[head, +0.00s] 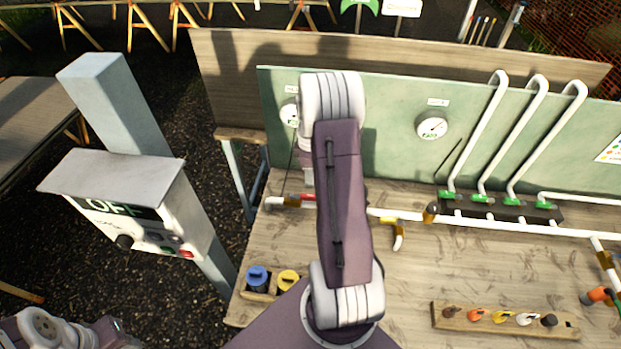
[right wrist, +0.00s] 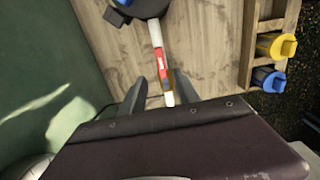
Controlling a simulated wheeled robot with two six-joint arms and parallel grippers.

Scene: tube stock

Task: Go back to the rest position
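My right arm reaches up the middle of the head view over the bench. Its gripper (head: 307,172) is mostly hidden behind the forearm there, above the white pipe. In the right wrist view the two dark fingers of this gripper (right wrist: 161,92) stand apart. A white pipe with a red label (right wrist: 157,60) shows between and beyond them; I cannot tell how far it is from them. The pipe's red and brown part (head: 298,200) also shows in the head view. Part of my left arm shows at the lower left corner, its fingers not clear.
The wooden bench (head: 405,290) has a green back panel (head: 390,100) with a gauge (head: 432,125). Bent white pipes (head: 480,130) stand at right. Blue (head: 257,278) and yellow (head: 289,279) caps sit front left. A wooden strip of colored plugs (head: 495,318) lies front right. A control post (head: 130,205) reads OFF.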

